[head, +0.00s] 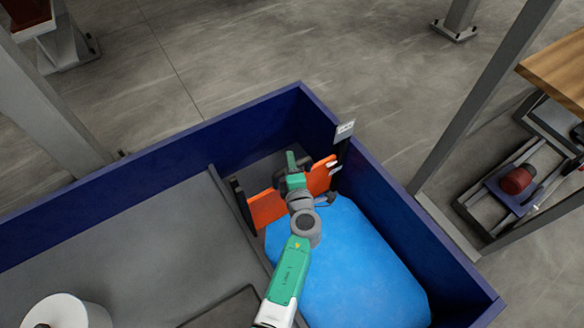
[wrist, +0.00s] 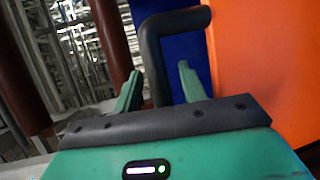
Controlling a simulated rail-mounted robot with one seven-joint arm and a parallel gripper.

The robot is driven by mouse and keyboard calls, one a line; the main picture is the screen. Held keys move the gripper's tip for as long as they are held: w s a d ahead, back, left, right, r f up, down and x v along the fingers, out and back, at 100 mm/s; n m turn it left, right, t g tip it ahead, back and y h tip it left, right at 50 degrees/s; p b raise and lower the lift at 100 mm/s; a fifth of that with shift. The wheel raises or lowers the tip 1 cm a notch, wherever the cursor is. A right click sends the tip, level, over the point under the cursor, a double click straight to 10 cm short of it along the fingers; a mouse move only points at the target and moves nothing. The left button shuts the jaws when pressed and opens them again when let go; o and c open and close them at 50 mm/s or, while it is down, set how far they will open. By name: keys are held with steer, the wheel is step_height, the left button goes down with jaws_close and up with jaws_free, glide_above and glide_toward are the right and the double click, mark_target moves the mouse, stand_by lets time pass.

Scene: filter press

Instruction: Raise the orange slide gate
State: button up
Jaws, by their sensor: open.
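The orange slide gate (head: 265,208) stands between dark posts across a blue-walled bin in the head view. My arm and gripper (head: 291,162) cover its middle. In the wrist view the gate (wrist: 268,65) fills the right side. A dark bent handle (wrist: 153,62) shows beside it, its upper bar running toward the gate. My gripper (wrist: 160,78) is open, with one green finger on each side of the handle's long bar. The handle appears between the fingers; I cannot tell whether either finger touches it.
A large blue rounded bag-like object (head: 350,265) lies in the bin beside my arm. Blue bin walls (head: 405,225) and a grey upright post (head: 480,100) stand to the right. A small white tag (head: 345,129) tops the gate's right post. Grey floor lies open behind the bin.

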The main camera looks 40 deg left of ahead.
jaws_close()
step_height(320, 180, up, 17)
steer(key=p, duration=1.8)
steer(key=shift+w, duration=0.15)
steer(key=shift+c, duration=1)
jaws_free()
steer(key=shift+o, duration=1)
steer(key=shift+f, duration=0.15)
steer(key=shift+s+d+p, duration=0.15)
steer(key=shift+s+p, duration=0.05)
steer(key=shift+p, duration=0.15)
